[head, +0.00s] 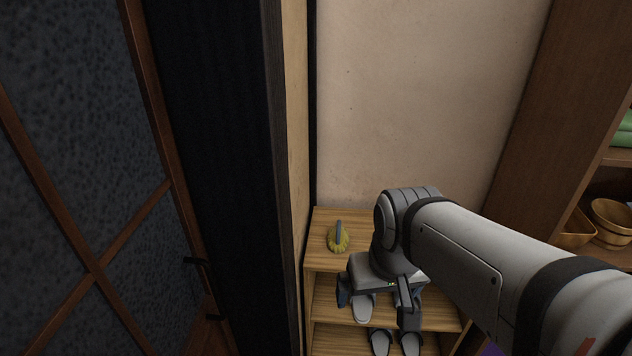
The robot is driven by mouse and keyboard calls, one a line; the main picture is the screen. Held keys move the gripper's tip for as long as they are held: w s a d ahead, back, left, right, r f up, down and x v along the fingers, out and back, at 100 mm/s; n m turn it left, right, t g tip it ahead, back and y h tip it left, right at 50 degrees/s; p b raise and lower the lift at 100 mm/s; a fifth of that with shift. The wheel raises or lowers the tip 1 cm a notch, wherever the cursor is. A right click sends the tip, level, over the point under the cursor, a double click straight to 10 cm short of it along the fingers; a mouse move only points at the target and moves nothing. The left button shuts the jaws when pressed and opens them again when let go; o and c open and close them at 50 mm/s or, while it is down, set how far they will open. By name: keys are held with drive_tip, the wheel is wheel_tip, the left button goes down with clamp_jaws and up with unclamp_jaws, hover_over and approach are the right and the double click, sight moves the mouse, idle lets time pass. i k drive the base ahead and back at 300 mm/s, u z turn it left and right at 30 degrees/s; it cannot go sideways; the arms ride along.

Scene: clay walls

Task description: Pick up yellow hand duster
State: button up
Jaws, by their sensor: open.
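The yellow hand duster (338,241) lies on the top of a small wooden shelf unit (322,260), near its left end. Its grey handle points up and away from me in the picture. My gripper (376,300) is open, with its two dark fingers apart and nothing seen between them in its grasp. In the picture it is below and right of the duster, apart from it, in front of the shelf unit. My arm hides the right part of the shelf top.
Slippers (380,342) rest on the lower shelves, partly behind my gripper. A dark post (225,150) and lattice door (80,200) stand close on the left. A plain wall rises behind. A tall brown cabinet (540,130) with wooden bowls (611,218) is on the right.

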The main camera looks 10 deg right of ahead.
sight(338, 237)
drive_tip(key=k, duration=0.5)
drive_tip(key=z, duration=0.65)
drive_tip(key=i, duration=1.2)
drive_tip(key=u, duration=0.1)
